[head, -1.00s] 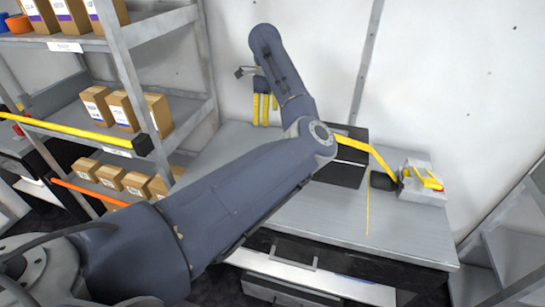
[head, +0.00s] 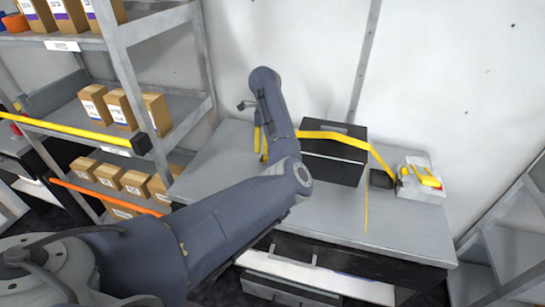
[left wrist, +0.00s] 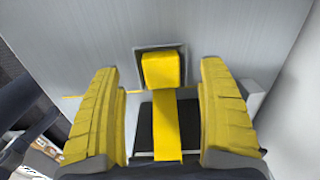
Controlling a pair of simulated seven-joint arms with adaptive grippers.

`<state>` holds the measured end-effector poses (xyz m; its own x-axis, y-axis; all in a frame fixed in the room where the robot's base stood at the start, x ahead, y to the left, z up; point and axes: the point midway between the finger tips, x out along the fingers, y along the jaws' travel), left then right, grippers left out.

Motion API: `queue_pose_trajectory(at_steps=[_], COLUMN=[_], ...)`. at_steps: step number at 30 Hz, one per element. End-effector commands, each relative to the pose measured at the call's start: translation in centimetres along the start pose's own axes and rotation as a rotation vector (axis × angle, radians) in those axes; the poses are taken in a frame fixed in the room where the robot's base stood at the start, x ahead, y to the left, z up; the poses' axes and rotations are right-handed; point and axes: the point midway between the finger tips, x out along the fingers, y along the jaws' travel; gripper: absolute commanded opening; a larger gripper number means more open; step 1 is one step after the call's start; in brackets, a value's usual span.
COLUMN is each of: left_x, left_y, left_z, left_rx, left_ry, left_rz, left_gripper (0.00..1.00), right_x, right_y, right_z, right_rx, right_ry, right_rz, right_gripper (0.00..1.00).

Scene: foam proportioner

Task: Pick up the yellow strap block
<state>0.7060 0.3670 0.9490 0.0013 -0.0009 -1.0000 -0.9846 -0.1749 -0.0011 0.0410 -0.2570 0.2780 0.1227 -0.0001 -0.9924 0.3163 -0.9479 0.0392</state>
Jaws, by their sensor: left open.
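My left gripper (head: 260,146) is at the back left of the grey worktable, partly hidden behind my left arm. In the left wrist view its two yellow ribbed fingers (left wrist: 163,100) are apart. The yellow strap block (left wrist: 162,70) shows between them near the fingertips, with a grey square piece around it and no finger visibly touching it. A yellow strap (left wrist: 167,125) runs from it across a dark surface. In the head view the strap (head: 330,136) passes over a black box (head: 335,160); the block is not clearly visible there. My right gripper is not in view.
Right of the box are a small black block (head: 381,179) and a grey device (head: 424,185) with yellow and red parts. A shelf rack with cardboard boxes (head: 123,110) stands left. The white wall closes the back. The table's front (head: 330,222) is mostly clear.

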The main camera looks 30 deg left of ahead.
Motion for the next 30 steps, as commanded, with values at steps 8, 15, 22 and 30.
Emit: queue_pose_trajectory(at_steps=[8, 15, 22, 30], left_x=[3.2, 5.0, 5.2, 5.1], left_y=[0.0, 0.0, -0.1, -0.1], left_z=[-0.1, -0.2, -0.2, -0.2], left_rx=[0.001, 0.000, 0.001, 0.000], left_ry=[-0.003, -0.001, -0.001, -0.001], left_rz=[0.004, 0.002, 0.001, 0.001], left_gripper=[0.76, 0.76, 0.76, 0.54], right_x=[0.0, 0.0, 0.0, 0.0], right_y=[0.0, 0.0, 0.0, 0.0], right_z=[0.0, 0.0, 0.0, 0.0], right_rx=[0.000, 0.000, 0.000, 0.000], right_ry=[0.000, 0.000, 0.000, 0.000], right_rz=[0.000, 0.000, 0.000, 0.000], right_gripper=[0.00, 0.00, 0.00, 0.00])
